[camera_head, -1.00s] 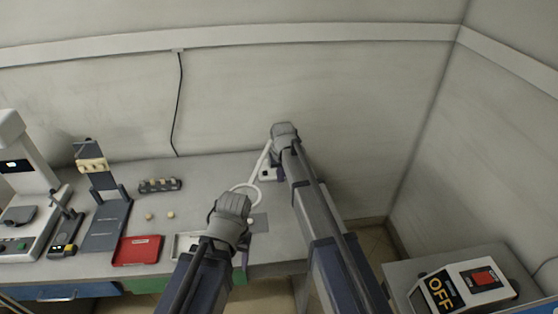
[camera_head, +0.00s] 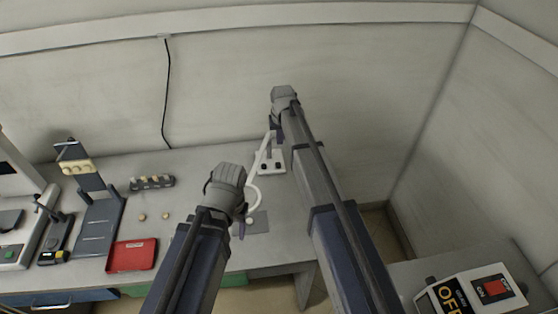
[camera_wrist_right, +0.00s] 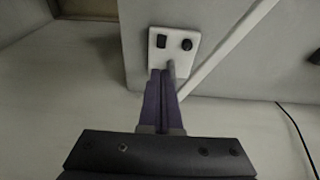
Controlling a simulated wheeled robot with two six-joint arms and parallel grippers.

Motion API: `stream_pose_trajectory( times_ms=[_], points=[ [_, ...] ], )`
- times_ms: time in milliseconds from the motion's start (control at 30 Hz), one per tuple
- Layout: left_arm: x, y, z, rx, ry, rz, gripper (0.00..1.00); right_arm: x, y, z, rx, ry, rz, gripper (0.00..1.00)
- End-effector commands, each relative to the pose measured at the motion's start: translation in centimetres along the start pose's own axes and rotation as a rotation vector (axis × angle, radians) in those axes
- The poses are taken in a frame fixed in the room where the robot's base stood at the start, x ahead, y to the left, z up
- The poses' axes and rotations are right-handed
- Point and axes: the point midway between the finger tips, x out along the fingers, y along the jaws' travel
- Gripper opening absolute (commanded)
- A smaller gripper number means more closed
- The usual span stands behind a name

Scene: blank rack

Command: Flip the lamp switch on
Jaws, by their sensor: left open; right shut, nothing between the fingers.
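The white lamp stands on the bench in the head view. Its base (camera_head: 271,170) carries two dark controls. Its slanted arm leads down to a ring (camera_head: 258,193), which my left gripper partly hides. In the right wrist view the base plate (camera_wrist_right: 175,63) shows a dark rocker-like switch (camera_wrist_right: 161,41) and a round dark knob (camera_wrist_right: 187,44). My right gripper (camera_wrist_right: 161,73) is shut and empty, its tips at or just over the plate's near edge; contact cannot be told. My left gripper (camera_head: 241,229) is open beside the ring, its fingers mostly hidden by its arm.
A grey mat (camera_head: 257,229) lies under the ring. A red tray (camera_head: 132,255), a dark rack (camera_head: 100,220) and a small block holder (camera_head: 152,183) stand to the left. An OFF-labelled box (camera_head: 470,292) with a red switch sits at lower right.

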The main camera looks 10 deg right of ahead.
Motion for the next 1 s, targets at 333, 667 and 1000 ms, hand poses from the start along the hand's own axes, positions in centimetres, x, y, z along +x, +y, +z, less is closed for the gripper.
stream_pose_trajectory(
  times_ms=[333,667,1000],
  points=[
    [1.4,0.1,-0.1,0.0,0.0,0.0,0.56,1.5,0.0,0.0,0.0,0.0,0.0,0.0],
    [5.6,0.5,-0.3,-0.001,0.0,0.0,0.56,5.8,0.0,0.1,0.0,0.0,0.0,0.0],
    [10.3,1.0,-0.6,-0.001,0.0,0.0,0.56,10.7,0.0,0.1,0.0,0.0,0.0,0.0]
  ],
)
